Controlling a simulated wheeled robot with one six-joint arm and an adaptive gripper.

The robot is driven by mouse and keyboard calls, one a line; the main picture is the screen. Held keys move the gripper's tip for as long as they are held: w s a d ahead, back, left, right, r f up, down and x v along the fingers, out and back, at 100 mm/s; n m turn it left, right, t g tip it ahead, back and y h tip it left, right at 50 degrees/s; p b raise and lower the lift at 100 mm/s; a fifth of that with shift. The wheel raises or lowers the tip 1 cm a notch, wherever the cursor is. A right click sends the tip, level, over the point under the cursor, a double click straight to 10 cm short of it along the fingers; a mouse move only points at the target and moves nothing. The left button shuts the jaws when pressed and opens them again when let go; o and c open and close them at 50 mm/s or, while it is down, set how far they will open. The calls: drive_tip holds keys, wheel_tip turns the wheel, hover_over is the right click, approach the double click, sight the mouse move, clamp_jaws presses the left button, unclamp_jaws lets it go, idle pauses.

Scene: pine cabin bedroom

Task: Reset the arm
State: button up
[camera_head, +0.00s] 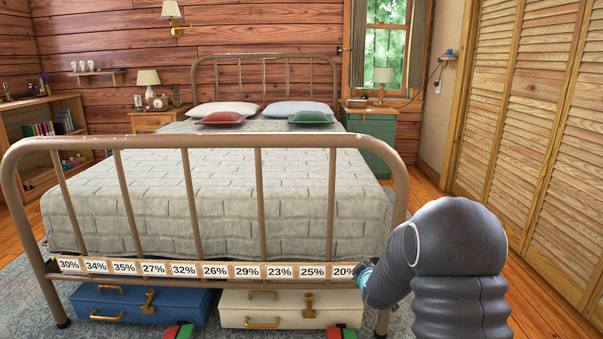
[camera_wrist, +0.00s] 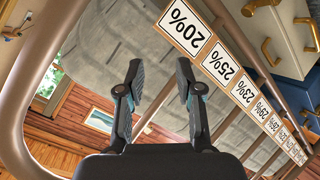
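My arm (camera_head: 450,260) is bent in front of the bed's foot at the right, and its dark, ribbed links hide part of the floor. My gripper (camera_wrist: 159,75) shows in the wrist view with its two black fingers apart and nothing between them. In the head view only a small teal and dark part of the gripper shows, close to the right end of the label strip (camera_head: 195,269). I cannot tell whether it touches the strip or the rail.
The metal bed frame (camera_head: 262,141) stands directly ahead, with a grey cover (camera_head: 225,195). A blue suitcase (camera_head: 140,302) and a cream suitcase (camera_head: 290,309) lie under its foot. Louvred closet doors (camera_head: 535,110) line the right side. Wooden floor (camera_head: 535,305) shows at the lower right.

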drive_tip(key=s+a+r+m+g+p, duration=0.1)
drive_tip(key=s+r+m+g+p, duration=0.25)
drive_tip(key=s+r, duration=1.55)
drive_tip(key=s+r+m+g+p, duration=0.1)
drive_tip(key=s+m, duration=0.1)
drive_tip(key=s, duration=1.1)
drive_tip(key=s+a+r+m+g+p, duration=0.1)
drive_tip(key=s+r+m+g, duration=0.1)
drive_tip(key=s, duration=1.1)
drive_tip(key=shift+a+r+m, duration=0.2)
drive_tip(key=shift+a+m, duration=0.05)
drive_tip(key=shift+m, duration=0.3)
drive_tip(key=shift+g, duration=0.25)
